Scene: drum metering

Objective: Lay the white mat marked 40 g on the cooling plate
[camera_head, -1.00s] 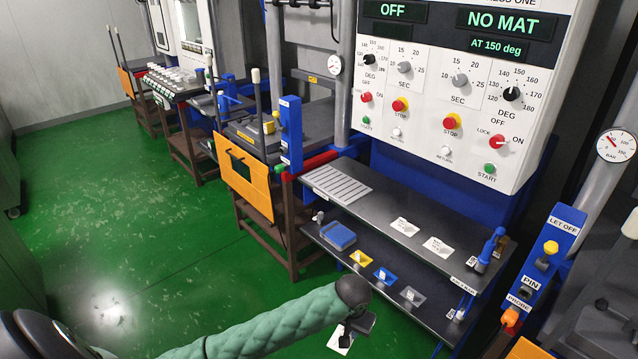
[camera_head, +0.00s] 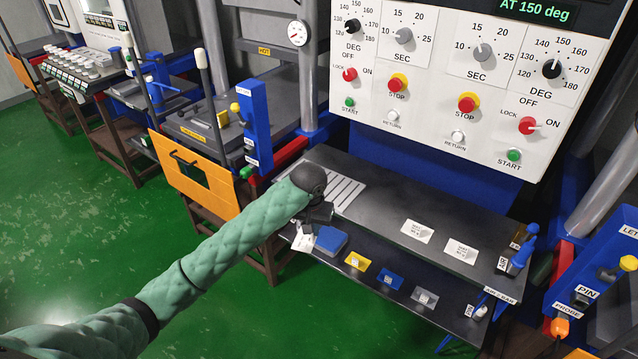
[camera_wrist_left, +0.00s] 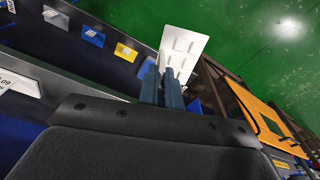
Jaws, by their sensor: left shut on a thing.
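My left gripper (camera_head: 311,222) is shut on a white mat (camera_head: 302,240), which sticks out below the jaws by the left end of the bench. The mat also shows in the left wrist view (camera_wrist_left: 183,48), with raised pads on its face, beyond the closed fingers (camera_wrist_left: 163,85). Its marking is too small to read. A slatted pale grey plate (camera_head: 346,191), perhaps the cooling plate, lies at the left end of the dark upper shelf, just behind and right of my gripper. My wrist hides part of it. My right gripper is out of view.
Two white cards (camera_head: 416,231) lie farther right on the upper shelf. The lower shelf holds a blue block (camera_head: 330,240) and yellow (camera_head: 358,261), blue (camera_head: 390,279) and grey (camera_head: 424,297) tags. An orange guard (camera_head: 192,174) stands left; a control panel (camera_head: 430,80) hangs above.

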